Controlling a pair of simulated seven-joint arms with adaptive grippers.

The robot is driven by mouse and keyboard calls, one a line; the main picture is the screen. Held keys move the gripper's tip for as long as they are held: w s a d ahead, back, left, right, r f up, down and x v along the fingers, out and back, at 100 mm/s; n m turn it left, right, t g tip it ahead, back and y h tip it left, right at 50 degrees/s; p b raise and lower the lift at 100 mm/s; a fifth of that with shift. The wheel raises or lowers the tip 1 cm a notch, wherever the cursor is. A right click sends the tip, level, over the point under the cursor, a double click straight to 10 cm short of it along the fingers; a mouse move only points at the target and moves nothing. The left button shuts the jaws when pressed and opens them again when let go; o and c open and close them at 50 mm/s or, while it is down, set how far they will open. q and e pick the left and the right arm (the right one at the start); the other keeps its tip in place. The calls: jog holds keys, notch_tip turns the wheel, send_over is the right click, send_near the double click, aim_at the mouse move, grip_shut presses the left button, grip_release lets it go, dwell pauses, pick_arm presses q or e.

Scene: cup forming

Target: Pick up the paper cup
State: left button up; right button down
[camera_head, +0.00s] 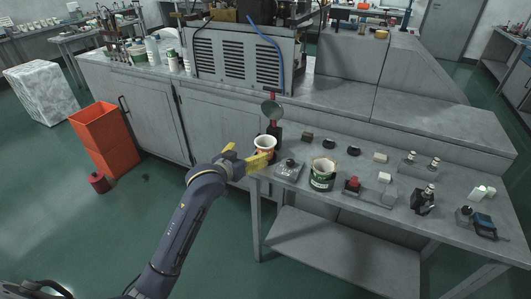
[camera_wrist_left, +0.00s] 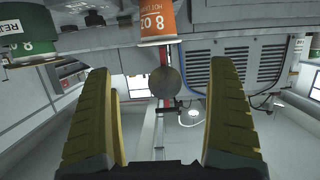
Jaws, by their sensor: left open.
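An orange and white paper cup (camera_head: 265,145) stands at the near left corner of the grey table (camera_head: 375,225). My left gripper (camera_head: 246,156), with yellow fingers, is beside this cup on its left, open and empty. In the left wrist view, which is upside down, the orange cup (camera_wrist_left: 157,20) shows at the top, beyond the open fingertips (camera_wrist_left: 163,70) and not between them. The right gripper is not in view.
A small metal plate fixture (camera_head: 289,168) lies between the cups. Several small blocks and devices (camera_head: 422,200) cover the table's right part. An orange bin (camera_head: 103,137) stands on the floor.

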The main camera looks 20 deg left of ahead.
aim_at(269, 139)
pick_arm(q)
jog(key=x, duration=1.4)
jog(key=shift+w+f, duration=0.1)
jog(key=shift+c, duration=0.5)
jog(key=c, duration=1)
jog(key=shift+o, duration=0.2)
